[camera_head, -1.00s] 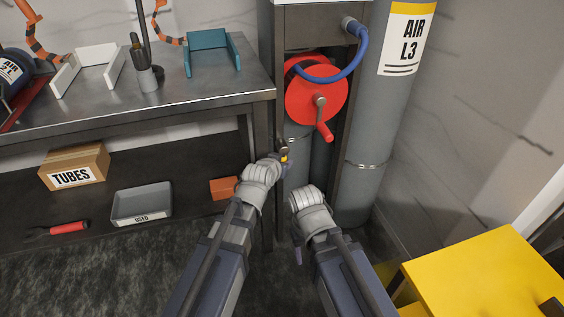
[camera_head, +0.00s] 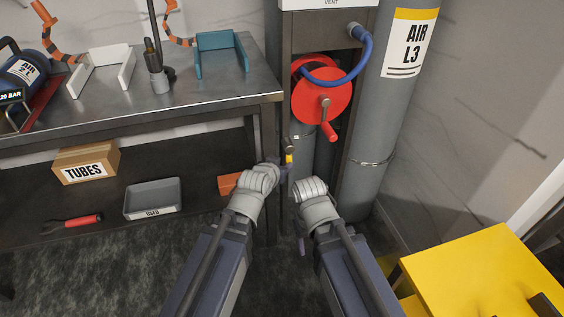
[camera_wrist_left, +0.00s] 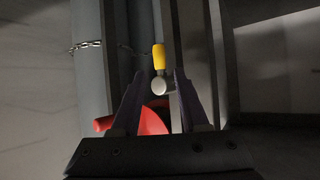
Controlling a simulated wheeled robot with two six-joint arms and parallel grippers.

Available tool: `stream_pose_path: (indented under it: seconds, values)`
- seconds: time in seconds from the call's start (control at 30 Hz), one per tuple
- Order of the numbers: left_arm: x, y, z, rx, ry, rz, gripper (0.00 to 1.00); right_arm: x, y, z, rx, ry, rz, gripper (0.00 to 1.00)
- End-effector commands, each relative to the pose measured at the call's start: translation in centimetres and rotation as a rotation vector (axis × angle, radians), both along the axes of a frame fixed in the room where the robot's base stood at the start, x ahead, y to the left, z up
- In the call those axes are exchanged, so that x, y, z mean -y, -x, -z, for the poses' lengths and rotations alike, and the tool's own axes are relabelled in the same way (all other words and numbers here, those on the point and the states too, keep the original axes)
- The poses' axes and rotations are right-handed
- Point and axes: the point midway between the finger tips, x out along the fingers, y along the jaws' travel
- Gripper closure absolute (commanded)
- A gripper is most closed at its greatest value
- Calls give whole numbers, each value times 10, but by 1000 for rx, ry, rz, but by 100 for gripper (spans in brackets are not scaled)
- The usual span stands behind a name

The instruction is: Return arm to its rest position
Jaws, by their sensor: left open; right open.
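My left gripper (camera_head: 283,173) is in front of the narrow cabinet, just below a small valve with a yellow part (camera_head: 289,158). In the left wrist view its two purple fingers (camera_wrist_left: 157,92) are apart. The valve's yellow lever (camera_wrist_left: 159,57) and its round grey end (camera_wrist_left: 159,86) show between and beyond the fingertips; I cannot tell whether they touch. My right gripper (camera_head: 302,246) hangs low to the right of the left one, over the floor. Its fingers are mostly hidden by its wrist, and nothing is seen in it.
A red reel (camera_head: 314,90) with a crank and blue hose (camera_head: 362,62) sits above the grippers. A grey AIR L3 cylinder (camera_head: 377,140) stands at right, a yellow box (camera_head: 480,270) at front right. The steel bench (camera_head: 120,105) and lower shelf (camera_head: 110,215) lie left.

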Motion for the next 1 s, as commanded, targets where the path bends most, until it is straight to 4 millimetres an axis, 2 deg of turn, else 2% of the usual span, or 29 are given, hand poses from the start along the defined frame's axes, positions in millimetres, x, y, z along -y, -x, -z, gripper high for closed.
stream_pose_path:
  seconds: [0.3, 0.43, 0.57, 0.7, 0.83, 1.0]
  values:
    - [0, 0, 1, -5, -2, 1, 56, 0, 0, 0, 0, 0, 0, 38]
    - [4, 14, 15, -97, -33, 16, 56, 0, 0, -4, 0, 0, 0, 38]
    - [6, 53, 46, -324, -113, 39, 56, 0, 0, -11, 0, 1, 1, 38]
    - [0, 104, 70, -576, -212, 45, 56, 0, 0, -17, 0, 1, 2, 38]
    - [-9, 144, 79, -755, -290, 38, 56, 0, 0, -21, 0, 2, 2, 38]
    - [-22, 190, 79, -952, -381, 16, 56, 1, 0, -26, 0, 2, 3, 38]
